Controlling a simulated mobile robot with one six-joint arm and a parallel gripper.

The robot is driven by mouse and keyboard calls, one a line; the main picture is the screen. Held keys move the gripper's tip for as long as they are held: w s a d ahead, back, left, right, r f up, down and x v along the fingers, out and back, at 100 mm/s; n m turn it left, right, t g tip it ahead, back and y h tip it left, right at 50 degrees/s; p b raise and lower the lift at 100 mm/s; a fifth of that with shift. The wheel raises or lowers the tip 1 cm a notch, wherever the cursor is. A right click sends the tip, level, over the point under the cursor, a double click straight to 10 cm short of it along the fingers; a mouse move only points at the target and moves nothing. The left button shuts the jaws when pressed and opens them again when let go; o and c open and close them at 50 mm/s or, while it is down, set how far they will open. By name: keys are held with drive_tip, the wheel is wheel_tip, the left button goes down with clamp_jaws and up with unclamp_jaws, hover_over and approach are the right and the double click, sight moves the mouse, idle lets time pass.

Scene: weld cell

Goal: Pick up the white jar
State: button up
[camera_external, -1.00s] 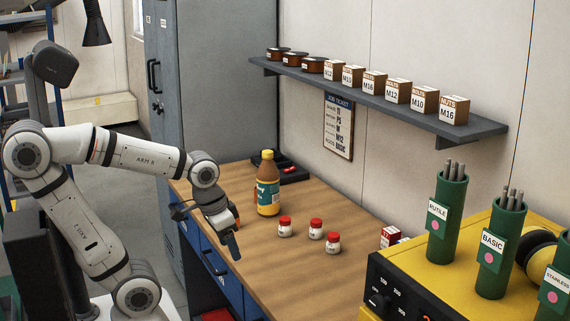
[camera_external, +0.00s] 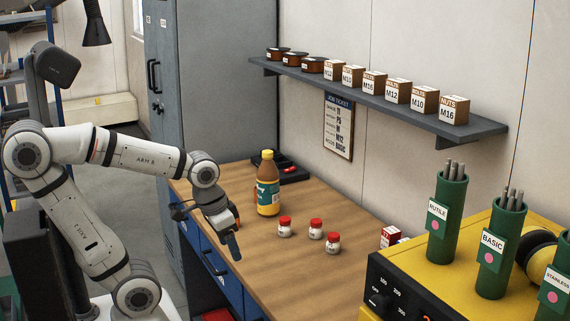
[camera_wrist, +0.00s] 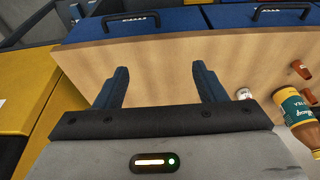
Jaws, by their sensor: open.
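Three small white jars with red lids stand upright on the wooden bench in the external view: a left one (camera_external: 285,230), a middle one (camera_external: 316,232) and a right one (camera_external: 333,246). My gripper (camera_external: 232,243) points down over the bench's front part, left of the jars and apart from them. In the wrist view my gripper (camera_wrist: 160,68) has its two dark blue fingers spread, with only bare wood between them. One small whitish jar (camera_wrist: 244,94) shows there just right of the right finger. The other jars are not clearly seen in that view.
A brown bottle with a yellow and teal label (camera_external: 268,185) stands behind the gripper. A black tray (camera_external: 291,177) lies at the back. A red and white box (camera_external: 390,237) and the yellow machine (camera_external: 440,270) are at right. The bench front centre (camera_external: 275,275) is clear.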

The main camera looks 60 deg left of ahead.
drive_tip(key=n+g, duration=0.3)
hover_over(285, 218)
drive_tip(key=f, duration=0.7)
drive_tip(key=shift+s+f, duration=0.35)
drive_tip(key=shift+f, duration=0.05)
drive_tip(key=shift+w+a+f, duration=0.1)
drive_tip(key=shift+a+f, duration=0.1)
drive_tip(key=shift+f, duration=0.35)
drive_tip(key=f, duration=0.4)
drive_tip(key=f+p, duration=0.1)
drive_tip(key=f, duration=0.2)
drive_tip(key=shift+w+d+f, duration=0.1)
drive_tip(key=shift+w+d, duration=0.05)
drive_tip(key=shift+d, duration=0.15)
